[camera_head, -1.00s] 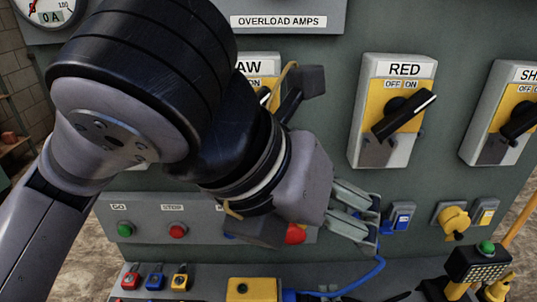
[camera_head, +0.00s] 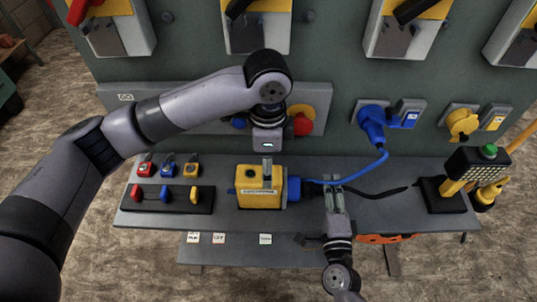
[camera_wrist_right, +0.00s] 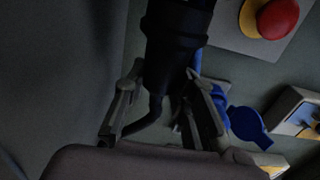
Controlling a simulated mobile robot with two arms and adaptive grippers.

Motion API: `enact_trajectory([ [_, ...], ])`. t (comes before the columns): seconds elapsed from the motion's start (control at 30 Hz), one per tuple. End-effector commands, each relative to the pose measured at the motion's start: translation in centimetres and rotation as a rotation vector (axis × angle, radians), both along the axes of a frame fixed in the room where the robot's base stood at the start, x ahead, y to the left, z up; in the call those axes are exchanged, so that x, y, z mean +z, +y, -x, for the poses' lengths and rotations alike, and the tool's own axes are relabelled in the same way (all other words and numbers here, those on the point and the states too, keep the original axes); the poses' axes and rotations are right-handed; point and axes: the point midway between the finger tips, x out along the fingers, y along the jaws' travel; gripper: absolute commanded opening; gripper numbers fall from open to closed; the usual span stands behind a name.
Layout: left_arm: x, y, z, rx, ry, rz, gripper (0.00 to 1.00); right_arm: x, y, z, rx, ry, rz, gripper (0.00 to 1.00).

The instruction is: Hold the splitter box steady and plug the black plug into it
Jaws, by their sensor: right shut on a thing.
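The yellow splitter box (camera_head: 250,198) sits on the grey bench shelf, with a blue connector (camera_head: 293,189) at its right side. My left gripper (camera_head: 267,168) points down at the top of the box; its fingers show edge-on, so I cannot tell whether they touch or grip it. My right gripper (camera_head: 335,192) is to the right of the box, low over the shelf. In the right wrist view, its fingers (camera_wrist_right: 163,108) are shut on the black plug (camera_wrist_right: 175,50). In the head view the plug is hard to make out; a black cable (camera_head: 385,194) trails right.
A blue cable (camera_head: 362,174) runs from the box to a blue plug (camera_head: 372,122) on the panel. A red button (camera_head: 302,125) is behind the box. Padlocks (camera_head: 168,167) stand at left, a lamp unit (camera_head: 470,165) at right. An orange item (camera_head: 385,238) is near the front edge.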

Motion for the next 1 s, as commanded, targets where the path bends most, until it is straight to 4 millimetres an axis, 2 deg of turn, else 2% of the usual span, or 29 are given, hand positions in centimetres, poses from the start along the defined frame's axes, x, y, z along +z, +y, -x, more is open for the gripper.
enact_trajectory([
  [0.3,-6.0,0.0,0.1,-0.003,0.001,0.0,0.75,0.0,0.0,0.0,0.0,-0.001,0.0,0.0],
  [0.5,-9.0,0.0,0.1,-0.005,0.0,0.001,0.75,0.0,0.0,0.0,0.0,-0.001,0.0,0.0],
  [0.7,-10.5,0.0,0.0,-0.005,-0.002,0.002,0.75,0.0,0.0,0.0,0.0,-0.001,0.0,0.0],
  [1.0,-10.7,-0.1,0.0,-0.006,-0.002,0.002,0.75,0.0,0.0,0.0,0.0,-0.001,0.0,0.0],
])
